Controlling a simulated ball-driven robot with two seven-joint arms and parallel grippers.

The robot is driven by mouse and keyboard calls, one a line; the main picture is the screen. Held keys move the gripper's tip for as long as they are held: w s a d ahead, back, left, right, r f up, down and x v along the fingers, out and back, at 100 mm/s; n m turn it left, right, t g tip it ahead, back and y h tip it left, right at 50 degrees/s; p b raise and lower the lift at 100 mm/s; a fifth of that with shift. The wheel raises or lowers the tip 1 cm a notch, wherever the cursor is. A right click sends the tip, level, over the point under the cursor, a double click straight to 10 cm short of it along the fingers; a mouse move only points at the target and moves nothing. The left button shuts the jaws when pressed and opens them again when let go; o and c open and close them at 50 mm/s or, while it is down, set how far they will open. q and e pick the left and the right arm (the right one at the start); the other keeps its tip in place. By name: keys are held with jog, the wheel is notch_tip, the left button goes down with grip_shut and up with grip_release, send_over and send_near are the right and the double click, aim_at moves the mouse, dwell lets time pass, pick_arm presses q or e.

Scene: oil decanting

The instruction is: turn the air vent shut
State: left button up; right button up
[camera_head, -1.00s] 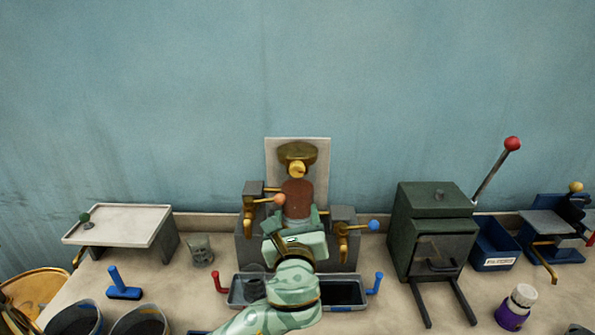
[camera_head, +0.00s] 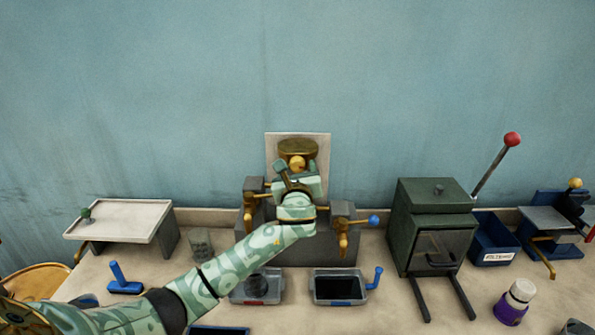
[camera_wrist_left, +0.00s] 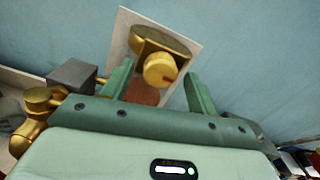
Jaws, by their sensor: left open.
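The air vent looks to be the round brass knob (camera_head: 297,162) with a red mark, below a wide brass cap (camera_head: 297,148) in front of a pale back plate (camera_head: 322,150). My left gripper (camera_head: 297,171) is just below and in front of the knob. In the left wrist view the knob (camera_wrist_left: 160,71) shows ahead, between the directions of the two spread fingers (camera_wrist_left: 160,84). The fingers are open with nothing between them, and I cannot see contact. The reddish-brown vessel (camera_wrist_left: 142,92) under the knob is mostly hidden by my gripper. My right gripper is not in view.
A brass tap with a blue ball lever (camera_head: 374,221) stands right of my gripper; another brass tap (camera_head: 250,205) stands left. Two grey trays (camera_head: 318,297) lie below. A dark green box (camera_head: 435,195) with a red-ball lever (camera_head: 512,142) stands right. The wall above is clear.

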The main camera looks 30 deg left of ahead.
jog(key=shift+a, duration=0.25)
pick_arm(q)
jog(key=c, duration=1)
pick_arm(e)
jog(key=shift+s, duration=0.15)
